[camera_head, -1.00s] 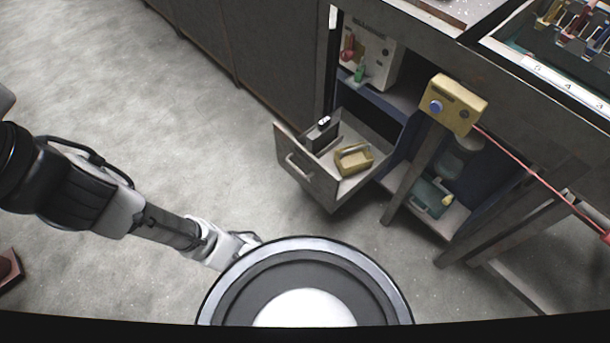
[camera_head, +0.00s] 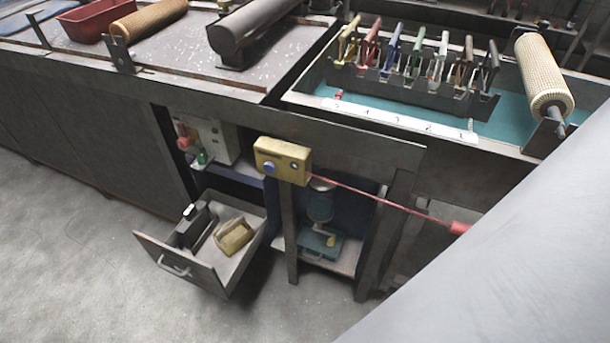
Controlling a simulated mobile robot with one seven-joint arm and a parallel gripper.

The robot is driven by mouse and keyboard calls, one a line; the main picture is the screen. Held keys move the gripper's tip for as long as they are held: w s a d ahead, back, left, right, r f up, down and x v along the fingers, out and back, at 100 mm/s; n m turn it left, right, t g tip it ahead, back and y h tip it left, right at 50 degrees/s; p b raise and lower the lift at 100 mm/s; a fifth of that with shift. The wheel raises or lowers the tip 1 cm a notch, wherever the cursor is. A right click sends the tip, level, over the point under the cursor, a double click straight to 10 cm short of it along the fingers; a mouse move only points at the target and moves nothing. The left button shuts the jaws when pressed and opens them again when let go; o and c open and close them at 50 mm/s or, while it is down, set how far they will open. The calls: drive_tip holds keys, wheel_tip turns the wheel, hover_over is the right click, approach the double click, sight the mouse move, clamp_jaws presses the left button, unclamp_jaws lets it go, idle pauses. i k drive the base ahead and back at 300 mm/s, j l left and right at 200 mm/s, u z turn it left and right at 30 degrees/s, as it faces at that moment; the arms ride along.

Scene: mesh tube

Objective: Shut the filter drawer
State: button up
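The filter drawer (camera_head: 180,262) is a grey metal drawer low under the bench. It stands pulled out, its front facing the lower left with a bar handle (camera_head: 174,266) on it. Inside lie a dark box-like item (camera_head: 193,226) and a tan block-shaped item (camera_head: 235,236). My gripper is not in this view. A large pale blurred surface, likely part of my arm, covers the lower right corner and hides what is behind it.
A yellow box with a blue button (camera_head: 283,160) hangs on the bench edge, with a red cord (camera_head: 385,200) running right. A teal device (camera_head: 318,240) sits on the lower shelf beside the drawer. The floor (camera_head: 90,290) before the drawer is clear.

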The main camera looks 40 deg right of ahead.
sight(206, 266)
drive_tip(key=j+z, duration=0.1)
drive_tip(key=z, duration=0.25)
drive_tip(key=j+z, duration=0.15)
drive_tip(key=z, duration=0.2)
drive_tip(key=j+z, duration=0.15)
drive_tip(key=z, duration=0.2)
drive_tip(key=j+z, duration=0.3)
drive_tip(key=j, duration=0.15)
drive_tip(key=j+z, duration=0.35)
drive_tip(key=j, duration=0.15)
drive_tip(key=k+j, duration=0.15)
drive_tip(key=j, duration=0.25)
drive_tip(key=k+j+z, duration=0.1)
drive_tip(key=j, duration=0.3)
drive_tip(key=k+j, duration=0.15)
drive_tip(key=j, duration=0.25)
drive_tip(key=k+j+z, duration=0.1)
drive_tip(key=j, duration=0.3)
drive_tip(key=k+l, duration=0.15)
drive_tip(key=k+l+u, duration=0.05)
